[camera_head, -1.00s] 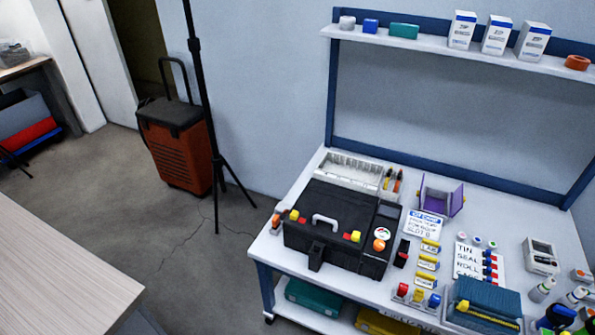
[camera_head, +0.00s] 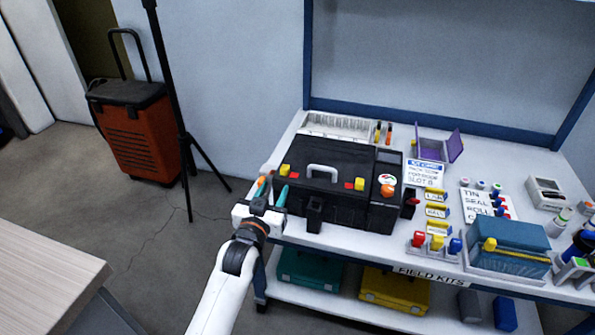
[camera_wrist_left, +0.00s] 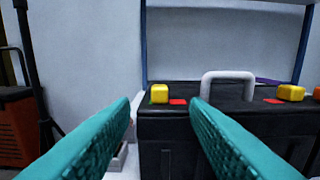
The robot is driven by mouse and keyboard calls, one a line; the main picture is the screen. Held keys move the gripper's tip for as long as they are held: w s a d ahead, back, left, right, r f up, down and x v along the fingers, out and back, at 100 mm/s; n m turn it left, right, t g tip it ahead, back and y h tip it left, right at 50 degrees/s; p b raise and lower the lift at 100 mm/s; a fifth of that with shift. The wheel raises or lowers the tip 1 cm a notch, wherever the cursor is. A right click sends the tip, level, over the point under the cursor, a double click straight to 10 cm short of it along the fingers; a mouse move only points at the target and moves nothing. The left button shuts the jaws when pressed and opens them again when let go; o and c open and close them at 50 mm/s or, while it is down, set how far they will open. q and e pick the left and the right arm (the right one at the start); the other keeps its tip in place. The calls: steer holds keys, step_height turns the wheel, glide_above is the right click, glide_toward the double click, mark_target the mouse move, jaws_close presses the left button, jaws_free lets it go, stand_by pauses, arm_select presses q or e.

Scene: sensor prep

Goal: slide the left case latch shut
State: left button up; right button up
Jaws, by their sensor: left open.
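The black case (camera_head: 345,210) stands on the bench with a light grey handle on its lid. Its left latch is a yellow block (camera_head: 285,170) near the lid's front left corner, with a red patch on its right. The latch also shows in the left wrist view (camera_wrist_left: 159,93), framed between the fingertips. A second yellow latch (camera_head: 358,184) sits right of the handle, with red on its left. My left gripper (camera_head: 272,192) is open and empty, its teal fingers just in front of the case's left end. My right gripper is out of view.
An orange item (camera_head: 262,184) stands close by the left fingers. A black block (camera_head: 314,214) juts from the case front. A white divided tray (camera_head: 337,126) lies behind the case. Labels, coloured pegs and a teal box (camera_head: 510,262) crowd the bench's right.

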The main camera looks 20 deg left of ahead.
mark_target(287, 165)
arm_select(q)
steer(key=w+b, duration=0.2)
steer(key=w, duration=0.8)
steer(key=shift+w+d, duration=0.15)
steer(key=shift+w, duration=0.55)
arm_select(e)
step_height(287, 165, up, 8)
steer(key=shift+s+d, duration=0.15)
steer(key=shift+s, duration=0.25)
arm_select(q)
jaws_close()
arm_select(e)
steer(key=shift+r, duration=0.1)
